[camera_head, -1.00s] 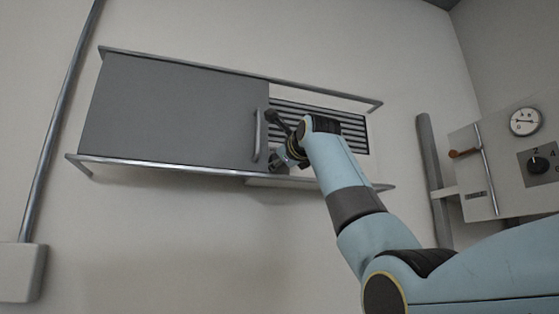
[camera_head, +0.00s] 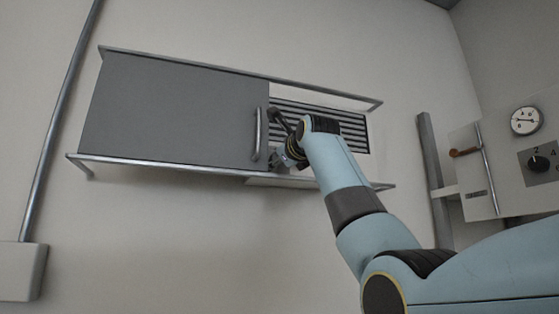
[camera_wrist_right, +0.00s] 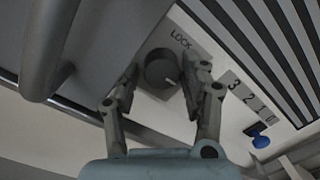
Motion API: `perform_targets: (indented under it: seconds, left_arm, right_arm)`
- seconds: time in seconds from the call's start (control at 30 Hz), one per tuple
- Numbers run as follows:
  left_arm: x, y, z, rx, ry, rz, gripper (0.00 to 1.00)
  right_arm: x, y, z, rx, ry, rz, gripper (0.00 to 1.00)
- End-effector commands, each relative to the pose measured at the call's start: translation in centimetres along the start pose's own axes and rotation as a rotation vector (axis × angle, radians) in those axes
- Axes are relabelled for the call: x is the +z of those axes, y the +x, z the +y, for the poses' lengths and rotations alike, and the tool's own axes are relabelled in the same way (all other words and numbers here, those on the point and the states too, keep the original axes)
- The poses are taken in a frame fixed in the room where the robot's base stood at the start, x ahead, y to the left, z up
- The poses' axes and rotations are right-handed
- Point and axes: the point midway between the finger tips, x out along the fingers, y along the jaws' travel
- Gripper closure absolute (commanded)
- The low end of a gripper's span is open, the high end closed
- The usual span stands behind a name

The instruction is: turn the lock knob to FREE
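The lock knob (camera_wrist_right: 160,68) is a dark round knob on a pale plate in the right wrist view, below the word LOCK. A small light mark shows on its lower right side. No FREE label is readable. My right gripper (camera_wrist_right: 163,72) is open, with one finger on each side of the knob. Small gaps seem to show between fingers and knob; contact is hard to tell. In the head view my right gripper (camera_head: 274,138) is at the right edge of the grey sliding door, and the knob cannot be made out there. My left gripper is not in view.
The grey door (camera_head: 175,110) with its vertical handle (camera_head: 257,134) is left of the gripper, between two rails. A slatted vent (camera_head: 335,122) lies behind the wrist. A 3-2-1-0 scale with a blue pointer (camera_wrist_right: 260,141) is near the right finger. A gauge panel (camera_head: 507,165) stands at right.

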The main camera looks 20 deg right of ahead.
Motion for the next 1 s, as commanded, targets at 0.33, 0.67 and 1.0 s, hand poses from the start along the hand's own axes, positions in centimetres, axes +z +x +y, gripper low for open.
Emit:
perform_targets:
  seconds: [0.33,0.67,1.0]
  left_arm:
    - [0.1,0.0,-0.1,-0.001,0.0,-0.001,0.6]
    - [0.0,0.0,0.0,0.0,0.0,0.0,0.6]
    - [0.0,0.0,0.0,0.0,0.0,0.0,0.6]
  right_arm:
    - [0.1,-2.2,-0.1,-0.003,0.0,-0.003,0.55]
    - [0.0,-9.1,0.0,-0.002,0.0,-0.002,0.55]
    - [-0.1,-12.0,0.1,0.001,0.0,0.001,0.55]
